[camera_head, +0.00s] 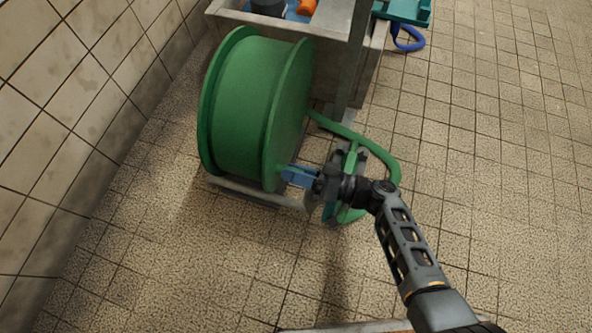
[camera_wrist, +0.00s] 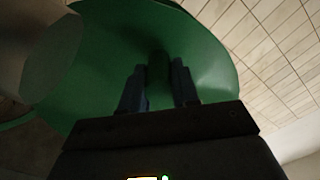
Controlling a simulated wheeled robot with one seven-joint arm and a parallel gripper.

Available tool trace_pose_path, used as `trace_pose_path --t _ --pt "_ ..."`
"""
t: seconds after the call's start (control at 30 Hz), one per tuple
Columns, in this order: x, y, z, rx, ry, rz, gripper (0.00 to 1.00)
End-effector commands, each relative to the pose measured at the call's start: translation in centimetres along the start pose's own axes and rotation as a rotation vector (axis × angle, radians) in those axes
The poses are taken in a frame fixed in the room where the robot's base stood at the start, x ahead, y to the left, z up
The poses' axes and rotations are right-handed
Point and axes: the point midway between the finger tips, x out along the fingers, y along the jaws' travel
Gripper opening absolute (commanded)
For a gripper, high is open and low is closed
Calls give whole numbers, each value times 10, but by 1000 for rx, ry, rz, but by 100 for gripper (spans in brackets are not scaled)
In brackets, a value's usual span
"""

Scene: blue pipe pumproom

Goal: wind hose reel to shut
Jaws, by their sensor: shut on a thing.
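The hose reel (camera_head: 245,105) is a large green drum with two round flanges, standing low by the tiled wall. Its near flange fills much of the wrist view (camera_wrist: 100,60). My gripper (camera_head: 290,174) is at the lower right edge of this flange. In the wrist view its two blue-grey fingers (camera_wrist: 158,88) are closed around a short dark green handle (camera_wrist: 158,68) that stands out from the flange.
A grey-walled bin (camera_head: 345,62) with an orange item (camera_head: 306,7) stands behind the reel, beside a grey post (camera_head: 352,60). A blue loop (camera_head: 408,38) hangs from a teal object at the top. Tiled floor on the right is clear.

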Motion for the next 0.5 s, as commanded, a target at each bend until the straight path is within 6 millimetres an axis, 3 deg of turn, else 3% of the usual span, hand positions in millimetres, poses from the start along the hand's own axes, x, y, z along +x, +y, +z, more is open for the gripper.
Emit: trace_pose_path --t 0.5 --pt "0 6 4 -48 -3 -1 0"
